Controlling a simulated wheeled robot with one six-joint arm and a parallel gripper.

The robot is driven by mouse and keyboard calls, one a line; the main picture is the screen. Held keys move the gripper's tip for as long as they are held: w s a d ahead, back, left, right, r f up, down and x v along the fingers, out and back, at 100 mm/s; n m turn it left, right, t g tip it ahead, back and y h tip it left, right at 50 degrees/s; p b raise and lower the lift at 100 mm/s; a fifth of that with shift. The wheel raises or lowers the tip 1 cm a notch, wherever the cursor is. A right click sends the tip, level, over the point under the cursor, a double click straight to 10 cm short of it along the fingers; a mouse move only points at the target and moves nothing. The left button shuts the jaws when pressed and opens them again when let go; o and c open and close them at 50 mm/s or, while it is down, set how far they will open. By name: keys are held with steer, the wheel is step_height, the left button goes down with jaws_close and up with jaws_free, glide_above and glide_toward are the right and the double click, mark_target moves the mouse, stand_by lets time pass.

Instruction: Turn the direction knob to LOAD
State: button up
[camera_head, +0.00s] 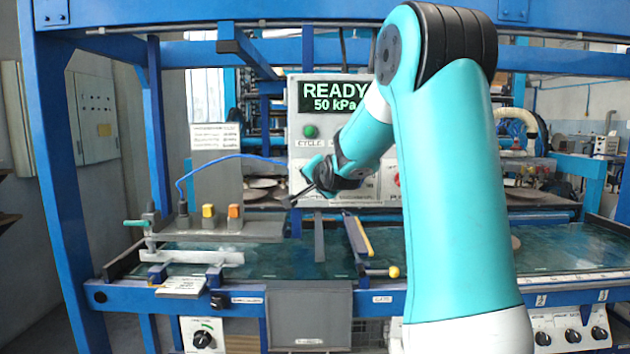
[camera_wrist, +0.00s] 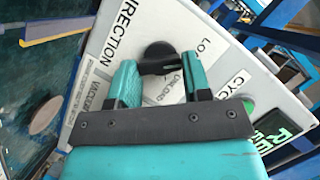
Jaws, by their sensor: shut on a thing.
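The direction knob (camera_wrist: 158,52) is black and sits on the pale panel (camera_wrist: 105,45) between the "DIRECTION" lettering and partly hidden "LO…" and "UNLOAD" labels. My gripper (camera_wrist: 157,64) has its teal fingers on either side of the knob and is shut on it. A dark arm of the knob with a small pale mark reaches toward the right finger, near the "LO…" label. I cannot tell exactly which label it points at. In the head view my gripper (camera_head: 308,187) is at the control box (camera_head: 303,128) front, and the knob is hidden there.
The green display (camera_head: 333,97) reads READY, 50 kPa. A green button (camera_head: 310,131) sits below it, above a "CYCLE" label. A blue cable (camera_head: 232,157) runs left from the box. A yellow-edged bar (camera_head: 357,237) and a blue frame post (camera_head: 160,140) stand near.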

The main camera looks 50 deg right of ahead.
steer(key=shift+f, duration=0.1)
stand_by(0.5)
steer(key=o, duration=0.9)
steer(key=shift+s, duration=0.1)
steer(key=p+v, duration=0.1)
steer(key=v, duration=0.4)
steer(key=p+v, duration=0.1)
steer(key=v, duration=0.5)
steer(key=p+v, duration=0.1)
steer(key=v, duration=0.5)
steer(key=shift+a+r+p, duration=0.1)
steer(key=shift+r+p, duration=0.2)
steer(key=shift+f, duration=0.1)
